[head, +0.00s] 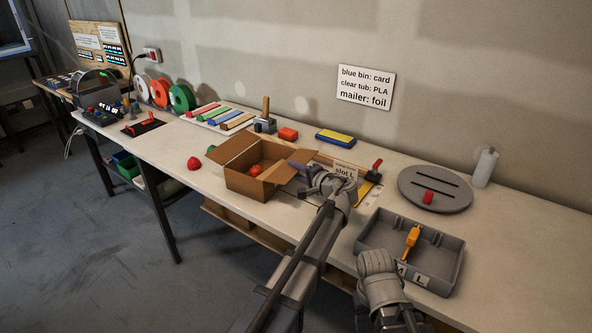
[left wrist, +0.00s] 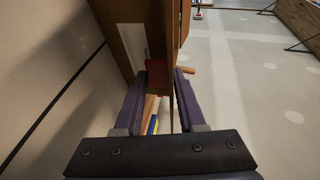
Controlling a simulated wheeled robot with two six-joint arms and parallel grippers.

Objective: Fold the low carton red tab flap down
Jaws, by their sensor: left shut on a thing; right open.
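The low brown carton (head: 246,187) stands on the workbench with flaps spread and a red item (head: 256,170) inside. My left gripper (head: 299,170) is at the carton's right side, its purple fingers against the flap there. In the left wrist view the fingers (left wrist: 162,80) are shut on the brown flap, with the red tab (left wrist: 157,72) between them. The tab is hidden in the head view. My right gripper (head: 376,262) is open and empty at the near left edge of the grey tray; its fingers are hard to make out.
The grey tray (head: 446,287) holds an orange tool (head: 411,238). A round grey stand (head: 447,203) is behind it. Bare bench shows at front left.

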